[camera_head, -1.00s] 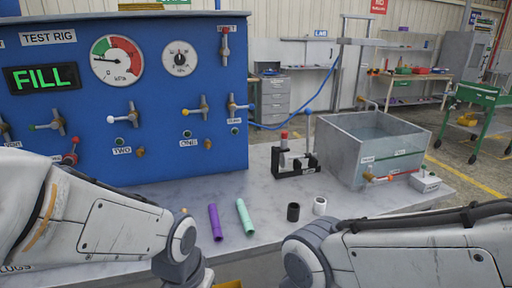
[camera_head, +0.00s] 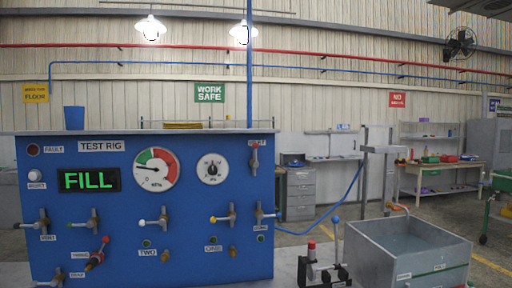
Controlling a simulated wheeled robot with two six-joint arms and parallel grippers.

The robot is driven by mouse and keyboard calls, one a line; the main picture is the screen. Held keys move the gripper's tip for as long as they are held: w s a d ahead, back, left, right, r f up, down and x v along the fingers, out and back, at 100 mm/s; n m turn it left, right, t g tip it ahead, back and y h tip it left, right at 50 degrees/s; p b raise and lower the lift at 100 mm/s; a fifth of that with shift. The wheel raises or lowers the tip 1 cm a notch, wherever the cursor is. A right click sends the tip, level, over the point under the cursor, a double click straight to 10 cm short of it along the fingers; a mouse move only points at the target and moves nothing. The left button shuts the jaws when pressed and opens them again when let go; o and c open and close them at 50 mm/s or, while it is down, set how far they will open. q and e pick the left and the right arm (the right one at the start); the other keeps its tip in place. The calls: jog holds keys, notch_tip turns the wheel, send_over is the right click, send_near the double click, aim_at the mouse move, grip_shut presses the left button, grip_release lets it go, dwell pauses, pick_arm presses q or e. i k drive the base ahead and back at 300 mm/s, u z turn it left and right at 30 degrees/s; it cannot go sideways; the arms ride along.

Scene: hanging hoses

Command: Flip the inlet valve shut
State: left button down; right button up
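The blue test rig panel (camera_head: 180,268) carries several small lever valves. One at the left (camera_head: 44,222) has a small label under it that is hard to read. A green-tipped valve (camera_head: 93,222) is beside it. A white-tipped valve (camera_head: 163,220) and a yellow-tipped valve (camera_head: 232,216) are in the middle. A blue-tipped valve (camera_head: 260,214) is at the right, with a blurred label. A red-tipped valve (camera_head: 254,160) is at the top right. I cannot tell from the labels which valve is the inlet. Neither of my grippers is in view.
The display (camera_head: 90,180) reads FILL, next to a pressure gauge (camera_head: 155,168) and a smaller dial (camera_head: 212,168). A metal water tank (camera_head: 430,268) and a black stand (camera_head: 325,272) are at the lower right. A blue hose (camera_head: 335,205) hangs behind the rig.

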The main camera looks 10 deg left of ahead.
aim_at(255, 146)
jog(key=k, duration=1.35)
jog(key=z, duration=0.55)
jog(key=i, duration=1.85)
jog(key=u, duration=0.55)
